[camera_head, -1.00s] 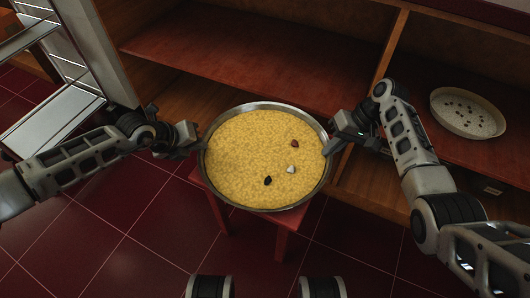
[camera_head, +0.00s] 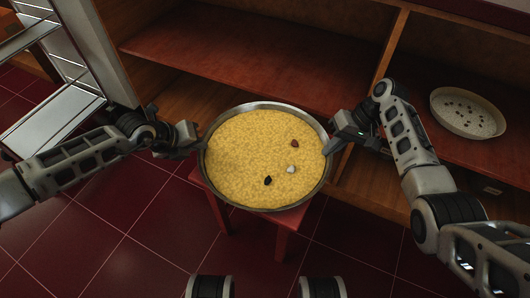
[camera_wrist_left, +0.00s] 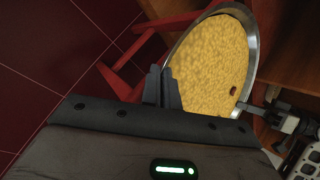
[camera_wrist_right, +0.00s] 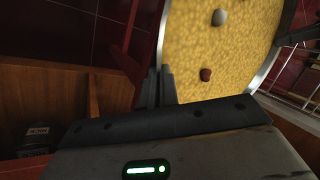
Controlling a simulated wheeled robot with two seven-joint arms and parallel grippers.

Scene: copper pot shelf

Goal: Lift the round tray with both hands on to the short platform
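The round tray (camera_head: 222,117) is a metal dish filled with yellow grains, with a red, a white and a black piece on top. It is over a low red platform (camera_head: 290,218) with legs and hides most of its top. I cannot tell whether they touch. My left gripper (camera_head: 199,143) is at the tray's left rim, and my right gripper (camera_head: 332,144) is at its right rim. In the left wrist view, the fingers (camera_wrist_left: 162,88) are close together at the rim. In the right wrist view, the fingers (camera_wrist_right: 158,88) also close at the rim.
A wooden shelf unit with red boards (camera_head: 240,62) stands behind the tray. A pale bowl with dark bits (camera_head: 440,108) sits on its right board. A metal rack (camera_head: 52,122) stands at the left. Dark red tiled floor (camera_head: 120,235) is open in front.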

